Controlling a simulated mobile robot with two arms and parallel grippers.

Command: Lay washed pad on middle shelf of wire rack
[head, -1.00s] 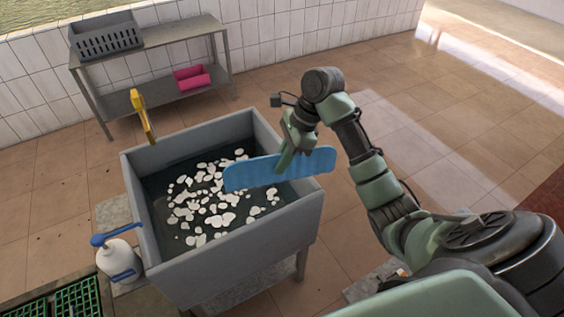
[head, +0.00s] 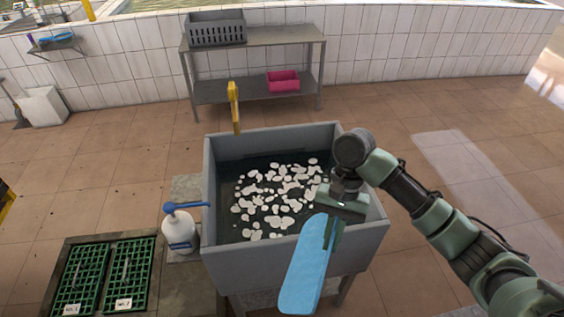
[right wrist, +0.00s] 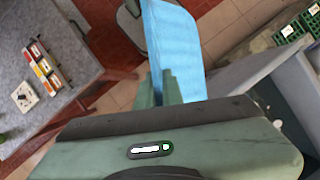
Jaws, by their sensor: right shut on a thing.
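The blue pad (head: 312,268) is long with rounded ends. It hangs tilted down from my right gripper (head: 332,230), over the front right rim of the grey sink. My right gripper is shut on the pad near its upper end. In the right wrist view the pad (right wrist: 177,50) stretches away from the fingers (right wrist: 168,88). My left gripper is in neither view now. I see no wire rack that I can make out in these frames.
The grey sink (head: 228,262) holds dark water with white foam. A white bottle (head: 178,232) with a blue pump stands left of it. Green crates (head: 132,272) lie at lower left. A metal table (head: 270,37) stands behind, with a grey crate (head: 216,30) and a pink bin (head: 283,81).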

